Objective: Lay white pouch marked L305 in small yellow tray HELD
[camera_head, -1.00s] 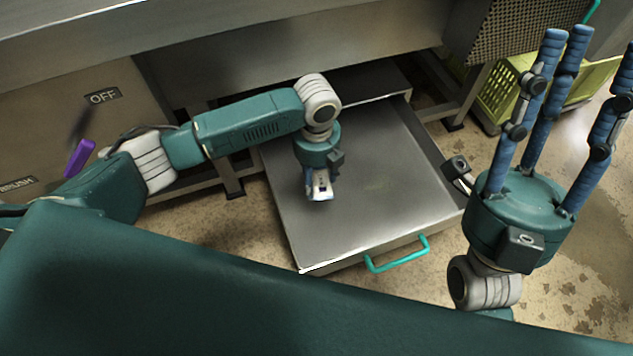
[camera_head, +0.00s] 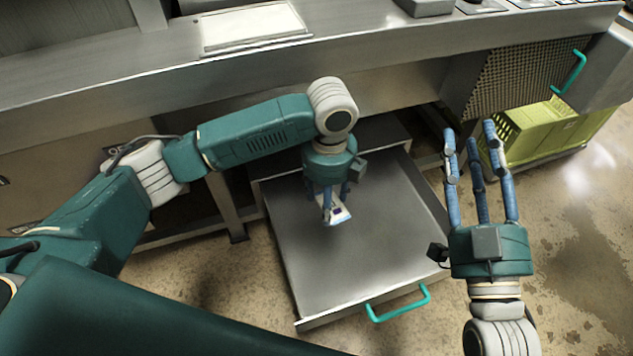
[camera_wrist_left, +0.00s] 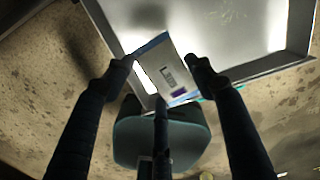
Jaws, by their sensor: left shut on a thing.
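A white pouch (camera_head: 338,214) with a small dark mark hangs at the fingers of my left gripper (camera_head: 331,203), above the open steel drawer. In the left wrist view the pouch (camera_wrist_left: 165,72) sits between the fingers of my left gripper (camera_wrist_left: 160,66), which are shut on it. It shows a blue edge, printed text and a purple patch; the full code is not readable. My right gripper (camera_head: 475,140) is open and empty, fingers spread upward, to the right of the drawer. I see no small yellow tray marked HELD.
The pulled-out drawer (camera_head: 375,260) has a bare floor and a teal handle (camera_head: 400,308). A steel counter (camera_head: 370,47) runs above, with a white panel (camera_head: 250,27) and a grey box (camera_head: 425,7) on it. A yellow-green crate (camera_head: 545,130) stands on the floor at right.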

